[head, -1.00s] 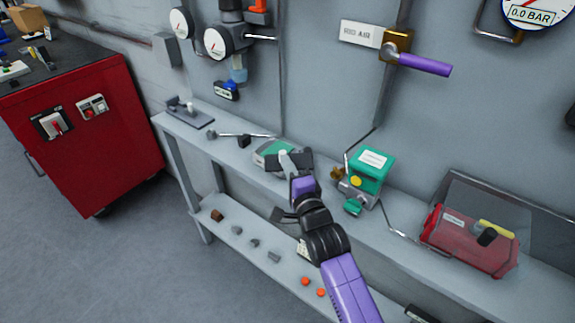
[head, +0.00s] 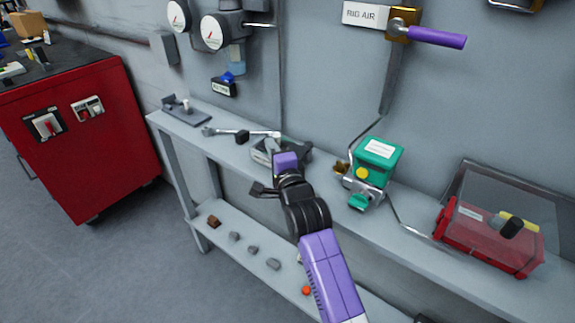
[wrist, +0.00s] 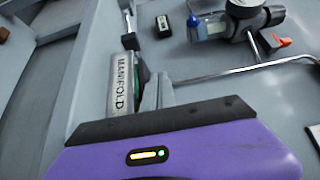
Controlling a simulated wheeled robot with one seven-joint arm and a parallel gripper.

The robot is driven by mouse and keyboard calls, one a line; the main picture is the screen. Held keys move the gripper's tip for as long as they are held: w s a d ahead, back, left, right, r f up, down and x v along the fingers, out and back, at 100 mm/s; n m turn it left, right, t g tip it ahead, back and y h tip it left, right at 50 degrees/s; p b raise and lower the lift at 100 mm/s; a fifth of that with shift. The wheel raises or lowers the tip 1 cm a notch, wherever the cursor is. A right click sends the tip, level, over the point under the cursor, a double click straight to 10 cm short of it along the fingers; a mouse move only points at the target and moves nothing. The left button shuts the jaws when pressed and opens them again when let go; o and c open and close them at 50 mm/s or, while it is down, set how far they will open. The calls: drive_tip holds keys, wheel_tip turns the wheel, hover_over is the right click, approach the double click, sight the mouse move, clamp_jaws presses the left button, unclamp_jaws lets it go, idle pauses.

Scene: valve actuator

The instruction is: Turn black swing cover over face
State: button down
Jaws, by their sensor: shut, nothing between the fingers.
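A silver block marked MANIFOLD (wrist: 122,85), with a green part behind its edge, stands close in front of my gripper (wrist: 158,92) in the wrist view. My gripper is shut and empty, its pale fingers beside the block; I cannot tell whether they touch it. In the head view my purple and black wrist hides much of the manifold unit (head: 262,153) on the bench. I cannot pick out the black swing cover with certainty; it may be hidden behind my wrist.
A metal rod with a black block (head: 242,137) lies beside the unit. A green box (head: 376,162) stands to the right, then a red case with a clear lid (head: 480,240). A purple-handled valve (head: 435,37) and gauges (head: 213,31) are on the wall.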

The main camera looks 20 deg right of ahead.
drive_tip(key=shift+w+b, duration=0.3)
drive_tip(key=shift+w, duration=0.25)
idle(0.4)
